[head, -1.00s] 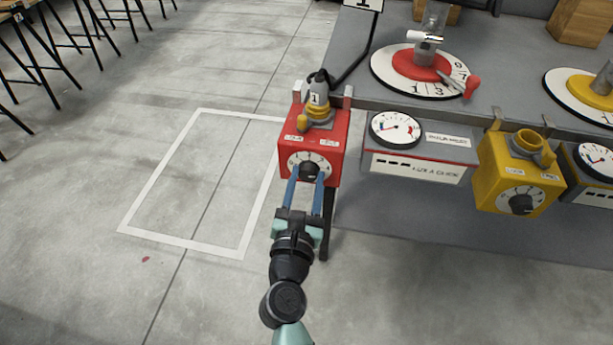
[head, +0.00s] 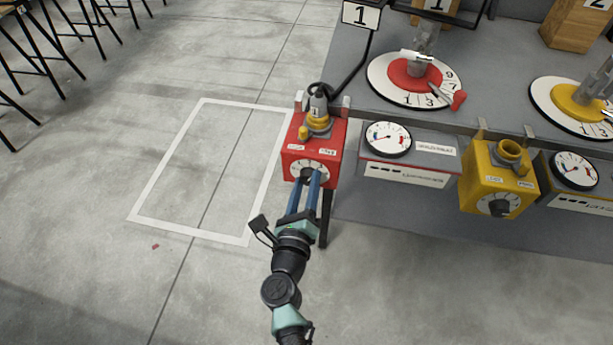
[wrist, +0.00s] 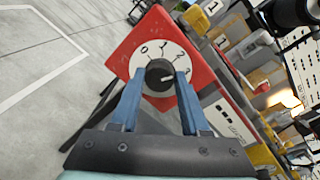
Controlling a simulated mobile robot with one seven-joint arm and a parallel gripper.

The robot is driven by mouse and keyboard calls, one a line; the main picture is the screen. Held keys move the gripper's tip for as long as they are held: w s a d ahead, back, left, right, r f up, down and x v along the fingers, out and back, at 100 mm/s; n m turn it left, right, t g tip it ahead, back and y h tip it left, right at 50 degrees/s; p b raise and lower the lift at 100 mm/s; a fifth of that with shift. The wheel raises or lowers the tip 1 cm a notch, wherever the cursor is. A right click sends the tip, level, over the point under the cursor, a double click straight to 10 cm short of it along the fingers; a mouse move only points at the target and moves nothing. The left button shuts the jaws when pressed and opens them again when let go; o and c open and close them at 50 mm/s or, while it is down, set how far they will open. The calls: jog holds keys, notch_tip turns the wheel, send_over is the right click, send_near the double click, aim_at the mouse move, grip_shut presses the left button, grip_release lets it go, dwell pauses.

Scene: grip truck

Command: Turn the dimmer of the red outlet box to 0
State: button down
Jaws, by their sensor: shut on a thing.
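The red outlet box (head: 325,158) hangs at the left end of the bench rail, its white dial facing me. In the wrist view the dial (wrist: 145,58) shows 0, 1, 2 and 3, with a black dimmer knob (wrist: 157,71) at its centre. A white mark on the knob points right, roughly towards the 3; the exact reading is unclear. My gripper (head: 309,175) has its blue fingers on either side of the knob and is shut on it. In the wrist view the fingers (wrist: 161,76) hide part of the dial's sides.
A grey plug (head: 318,105) with a yellow collar sits in the box's top. A gauge unit (head: 405,175) and a yellow outlet box (head: 480,182) hang to the right. Floor to the left is clear.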

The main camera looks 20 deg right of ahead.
jog(key=n+p, duration=0.3)
jog(key=n, duration=0.1)
jog(key=shift+r, duration=0.1)
jog(key=n+p, duration=0.1)
jog(key=n, duration=0.1)
jog(key=n+p, duration=0.1)
jog(key=n, duration=0.2)
jog(key=shift+a+n+g+h+p, duration=0.1)
jog(key=shift+n+g+h+p, duration=0.2)
jog(key=shift+g, duration=0.1)
jog(key=n+p, duration=0.1)
jog(key=n, duration=0.4)
jog(key=shift+p, duration=0.35)
jog(key=shift+f+n+h+p, duration=0.15)
jog(key=shift+n+h+p, duration=0.05)
jog(key=shift+n, duration=1.05)
jog(key=shift+f+n+h+p, duration=0.1)
jog(key=shift+n+h+p, duration=0.1)
jog(key=shift+n, duration=1.05)
jog(key=shift+c, duration=1.9)
grip_release()
jog(key=p+v, duration=0.3)
jog(key=v, duration=1)
